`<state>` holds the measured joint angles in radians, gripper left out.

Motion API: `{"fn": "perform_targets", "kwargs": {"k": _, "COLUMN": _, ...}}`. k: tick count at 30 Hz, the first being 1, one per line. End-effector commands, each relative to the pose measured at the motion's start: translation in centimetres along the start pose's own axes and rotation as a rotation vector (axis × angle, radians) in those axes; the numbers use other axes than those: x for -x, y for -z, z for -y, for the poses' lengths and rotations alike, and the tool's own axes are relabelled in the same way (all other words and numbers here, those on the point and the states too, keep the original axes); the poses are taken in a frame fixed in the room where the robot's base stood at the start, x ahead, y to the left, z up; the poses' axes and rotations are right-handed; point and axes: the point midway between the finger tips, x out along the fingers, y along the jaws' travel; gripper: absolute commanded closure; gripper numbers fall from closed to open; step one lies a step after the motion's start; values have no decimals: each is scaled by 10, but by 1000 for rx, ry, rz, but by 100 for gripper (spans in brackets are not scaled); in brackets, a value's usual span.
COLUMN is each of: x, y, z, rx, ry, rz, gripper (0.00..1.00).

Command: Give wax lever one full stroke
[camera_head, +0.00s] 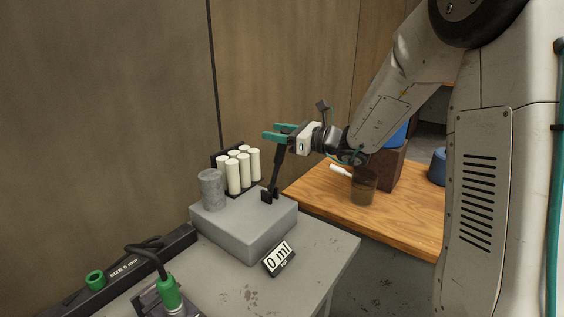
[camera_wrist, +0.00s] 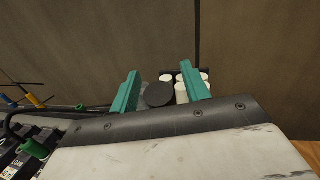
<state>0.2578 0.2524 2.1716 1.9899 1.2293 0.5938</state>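The black wax lever (camera_head: 275,176) stands up from a grey block (camera_head: 243,226), leaning slightly right toward its top. My gripper (camera_head: 273,133) is at the lever's upper end, with teal fingers pointing left. In the wrist view, a dark round knob (camera_wrist: 159,95), apparently the lever's top, lies between the fingers of my gripper (camera_wrist: 161,88). The fingers are spread, with a gap on each side of the knob. A small display (camera_head: 279,259) in front of the block reads 0 ml.
A grey cylinder (camera_head: 211,190) stands on the block, with several white cylinders (camera_head: 240,170) in a black rack behind. A wooden table (camera_head: 318,192) on the right carries a brown translucent cup (camera_head: 363,188). A green-plugged cable (camera_head: 168,291) is at front left. The grey table's front right is clear.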

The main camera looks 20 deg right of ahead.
Motion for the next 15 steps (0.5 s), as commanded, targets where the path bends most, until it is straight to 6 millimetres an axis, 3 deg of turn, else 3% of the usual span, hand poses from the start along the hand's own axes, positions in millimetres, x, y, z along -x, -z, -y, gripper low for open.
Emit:
{"fn": "perform_targets", "kwargs": {"k": 7, "x": 2, "y": 0, "z": 0, "rx": 0, "ry": 0, "rz": 0, "gripper": 53}}
{"fn": "perform_targets", "kwargs": {"k": 15, "x": 23, "y": 0, "z": 0, "rx": 0, "ry": 2, "rz": 0, "gripper": 53}}
